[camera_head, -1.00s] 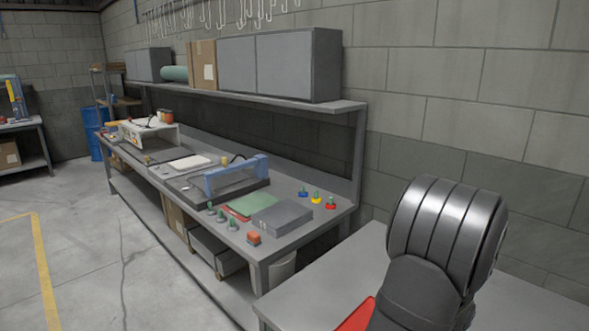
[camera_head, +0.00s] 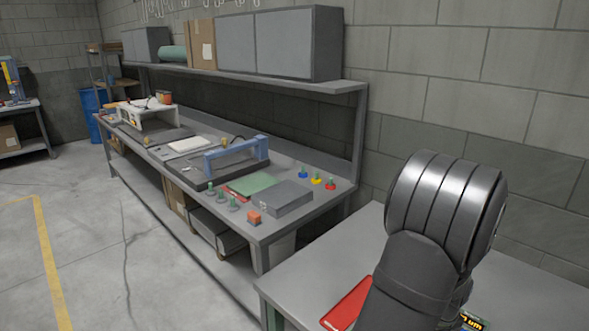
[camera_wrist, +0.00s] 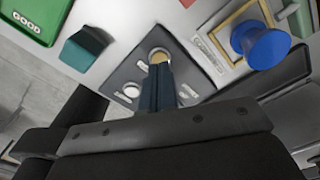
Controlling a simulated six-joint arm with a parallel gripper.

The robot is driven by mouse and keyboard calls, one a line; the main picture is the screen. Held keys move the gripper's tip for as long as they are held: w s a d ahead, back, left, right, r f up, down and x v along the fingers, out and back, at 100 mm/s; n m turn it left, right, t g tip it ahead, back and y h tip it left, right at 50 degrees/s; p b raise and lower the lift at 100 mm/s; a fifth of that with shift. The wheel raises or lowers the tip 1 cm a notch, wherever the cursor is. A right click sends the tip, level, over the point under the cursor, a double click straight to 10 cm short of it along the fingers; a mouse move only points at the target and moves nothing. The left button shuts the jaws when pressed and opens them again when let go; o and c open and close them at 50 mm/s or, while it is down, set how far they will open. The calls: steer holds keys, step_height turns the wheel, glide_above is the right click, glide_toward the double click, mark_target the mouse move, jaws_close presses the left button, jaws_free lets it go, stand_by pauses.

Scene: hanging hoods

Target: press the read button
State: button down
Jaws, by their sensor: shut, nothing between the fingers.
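In the wrist view, a dark grey panel (camera_wrist: 124,73) lies on a light surface. It has a pale, yellowish round button (camera_wrist: 158,55) at its far end, a white round button (camera_wrist: 130,90) to the left, and another pale one (camera_wrist: 188,92) to the right. Small labels are too blurred to read, so I cannot tell which is the read button. My gripper (camera_wrist: 160,72) is shut and empty, its fingertips overlapping the near side of the yellowish button. I cannot tell whether they touch it. In the head view the gripper is not visible.
In the wrist view, a green tray marked GOOD (camera_wrist: 38,12), a teal block (camera_wrist: 85,48) and a blue knob-like object (camera_wrist: 262,46) by a yellow frame surround the panel. In the head view, a red tray (camera_head: 350,302) lies on the near table (camera_head: 310,262); a cluttered workbench stands beyond.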

steer(key=shift+r, duration=2.45)
steer(key=shift+c, duration=1)
jaws_free()
step_height(320, 180, down, 7)
steer(key=shift+f, duration=0.1)
steer(key=shift+r, duration=0.4)
